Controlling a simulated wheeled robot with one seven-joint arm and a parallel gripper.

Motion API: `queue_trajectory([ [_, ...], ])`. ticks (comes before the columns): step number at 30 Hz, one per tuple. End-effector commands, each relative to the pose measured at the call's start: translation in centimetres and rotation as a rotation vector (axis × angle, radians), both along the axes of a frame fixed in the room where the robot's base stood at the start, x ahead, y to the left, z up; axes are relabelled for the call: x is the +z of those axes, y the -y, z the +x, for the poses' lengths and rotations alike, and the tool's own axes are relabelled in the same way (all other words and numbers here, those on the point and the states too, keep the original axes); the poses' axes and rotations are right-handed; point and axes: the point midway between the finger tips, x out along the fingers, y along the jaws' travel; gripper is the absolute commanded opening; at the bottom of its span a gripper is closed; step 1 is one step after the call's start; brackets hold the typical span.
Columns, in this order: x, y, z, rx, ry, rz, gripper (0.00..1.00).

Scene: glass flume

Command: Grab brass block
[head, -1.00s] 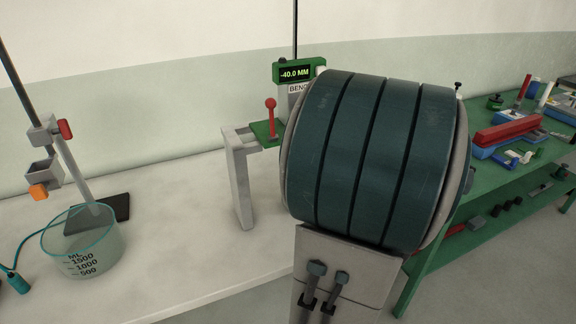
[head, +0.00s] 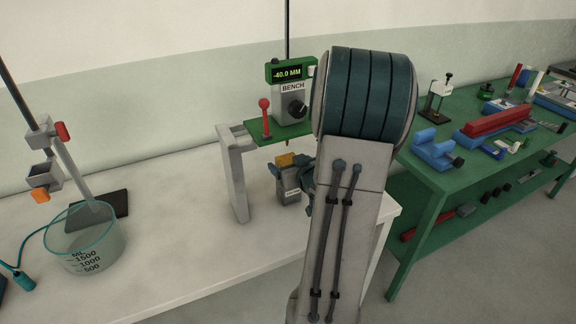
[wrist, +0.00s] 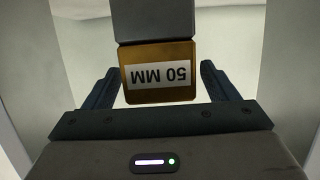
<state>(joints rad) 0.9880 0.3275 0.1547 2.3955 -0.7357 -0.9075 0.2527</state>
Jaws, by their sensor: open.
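The brass block (wrist: 160,91) carries a white "50 MM" label, upside down in the wrist view. In the head view a brass-coloured piece (head: 285,160) shows above a grey block (head: 288,182), under the green bench plate. My gripper (wrist: 157,71) is open. Its two dark fingers stand left and right of the brass block with a gap on each side. A grey block (wrist: 155,20) adjoins the brass block at the top of the wrist view. In the head view my arm partly hides the gripper (head: 306,184).
The green plate (head: 282,132) with the "BENCH" display (head: 290,74) and red lever (head: 265,117) lies just above. A grey upright (head: 237,180) stands left. A beaker (head: 86,242) is farther left on the pale table (head: 180,240). A green tool bench (head: 428,170) is right.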

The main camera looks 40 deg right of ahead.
Motion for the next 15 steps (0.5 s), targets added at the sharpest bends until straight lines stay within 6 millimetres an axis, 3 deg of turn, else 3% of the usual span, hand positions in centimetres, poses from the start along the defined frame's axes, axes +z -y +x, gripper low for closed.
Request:
queue_trajectory([
  [6, -0.6, 0.4, 2.1, 0.001, -0.001, 0.001, 0.80],
  [14, -0.7, 0.5, 2.4, 0.000, 0.000, -0.001, 0.80],
  [15, -0.7, 0.5, 2.4, 0.000, 0.000, -0.001, 0.74],
])
